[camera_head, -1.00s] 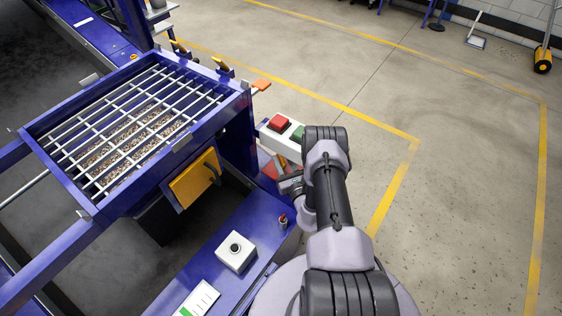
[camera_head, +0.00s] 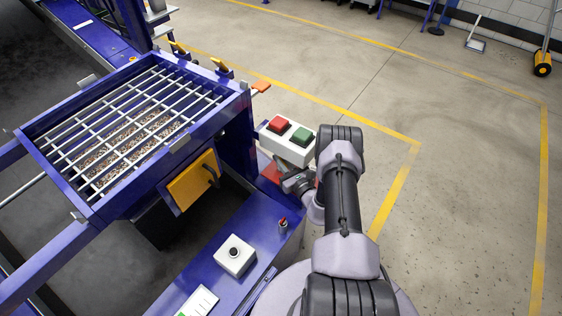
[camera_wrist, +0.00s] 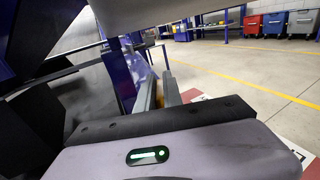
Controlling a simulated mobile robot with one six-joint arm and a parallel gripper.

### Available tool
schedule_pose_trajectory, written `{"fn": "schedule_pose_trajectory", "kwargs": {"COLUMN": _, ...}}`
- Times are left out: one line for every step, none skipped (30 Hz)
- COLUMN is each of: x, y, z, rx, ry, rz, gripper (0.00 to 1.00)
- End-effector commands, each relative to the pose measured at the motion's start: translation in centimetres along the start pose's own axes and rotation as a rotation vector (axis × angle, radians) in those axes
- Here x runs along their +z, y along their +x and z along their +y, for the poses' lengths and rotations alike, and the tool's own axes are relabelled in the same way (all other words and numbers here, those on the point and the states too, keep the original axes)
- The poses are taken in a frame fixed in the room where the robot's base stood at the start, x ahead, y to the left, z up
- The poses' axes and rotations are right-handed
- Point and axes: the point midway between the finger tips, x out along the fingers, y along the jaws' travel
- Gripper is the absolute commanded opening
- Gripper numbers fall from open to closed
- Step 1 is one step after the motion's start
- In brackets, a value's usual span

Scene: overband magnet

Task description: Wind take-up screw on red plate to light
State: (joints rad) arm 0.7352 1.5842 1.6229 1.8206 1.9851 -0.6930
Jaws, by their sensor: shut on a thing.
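The red plate (camera_head: 271,172) is on the blue frame, below the button box, and my arm partly covers it. My gripper (camera_head: 290,184) is at the right edge of this plate, low down. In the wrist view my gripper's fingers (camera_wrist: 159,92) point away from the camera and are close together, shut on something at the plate. I take it to be the take-up screw, but its head is hidden by the fingers and wrist. A small red-topped part (camera_head: 283,224) stands upright on the blue beam; I cannot tell whether it is the light or whether it is lit.
A white box with red and green buttons (camera_head: 287,141) stands just above my gripper. The grated hopper (camera_head: 240,105) is at left.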

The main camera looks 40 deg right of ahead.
Motion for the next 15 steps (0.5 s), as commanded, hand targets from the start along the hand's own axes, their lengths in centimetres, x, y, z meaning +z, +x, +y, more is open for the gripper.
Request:
{"fn": "schedule_pose_trajectory", "kwargs": {"x": -0.35, "y": 0.04, "z": -0.23, "rx": 0.036, "ry": -0.002, "rz": -0.004, "gripper": 0.00}}
{"fn": "schedule_pose_trajectory", "kwargs": {"x": -0.32, "y": 0.02, "z": -0.21, "rx": 0.057, "ry": -0.002, "rz": -0.003, "gripper": 0.00}}
{"fn": "schedule_pose_trajectory", "kwargs": {"x": -0.27, "y": 0.00, "z": -0.12, "rx": 0.080, "ry": -0.002, "rz": -0.002, "gripper": 0.00}}
{"fn": "schedule_pose_trajectory", "kwargs": {"x": -0.21, "y": -0.02, "z": -0.10, "rx": 0.089, "ry": -0.003, "rz": -0.001, "gripper": 0.00}}
{"fn": "schedule_pose_trajectory", "kwargs": {"x": -0.15, "y": -0.04, "z": -0.08, "rx": 0.094, "ry": -0.003, "rz": 0.000, "gripper": 0.00}}
{"fn": "schedule_pose_trajectory", "kwargs": {"x": -0.09, "y": -0.05, "z": -0.03, "rx": 0.098, "ry": -0.002, "rz": 0.000, "gripper": 0.00}}
{"fn": "schedule_pose_trajectory", "kwargs": {"x": -0.06, "y": -0.06, "z": -0.01, "rx": 0.098, "ry": -0.002, "rz": 0.000, "gripper": 0.00}}
{"fn": "schedule_pose_trajectory", "kwargs": {"x": -0.04, "y": -0.06, "z": -0.01, "rx": 0.097, "ry": -0.002, "rz": 0.000, "gripper": 0.00}}
{"fn": "schedule_pose_trajectory", "kwargs": {"x": -0.04, "y": -0.06, "z": -0.01, "rx": 0.097, "ry": -0.002, "rz": 0.001, "gripper": 0.00}}
{"fn": "schedule_pose_trajectory", "kwargs": {"x": -0.04, "y": -0.06, "z": 0.00, "rx": 0.097, "ry": -0.002, "rz": 0.001, "gripper": 0.00}}
{"fn": "schedule_pose_trajectory", "kwargs": {"x": -0.04, "y": -0.06, "z": 0.00, "rx": 0.097, "ry": -0.002, "rz": 0.001, "gripper": 0.00}}
{"fn": "schedule_pose_trajectory", "kwargs": {"x": -0.04, "y": -0.06, "z": 0.00, "rx": 0.096, "ry": -0.002, "rz": 0.001, "gripper": 0.00}}
{"fn": "schedule_pose_trajectory", "kwargs": {"x": -0.04, "y": -0.06, "z": 0.00, "rx": 0.096, "ry": -0.002, "rz": 0.001, "gripper": 0.17}}
{"fn": "schedule_pose_trajectory", "kwargs": {"x": -0.04, "y": -0.06, "z": 0.00, "rx": 0.096, "ry": -0.002, "rz": 0.001, "gripper": 0.23}}
{"fn": "schedule_pose_trajectory", "kwargs": {"x": -0.04, "y": -0.06, "z": 0.00, "rx": 0.096, "ry": -0.002, "rz": 0.001, "gripper": 0.31}}
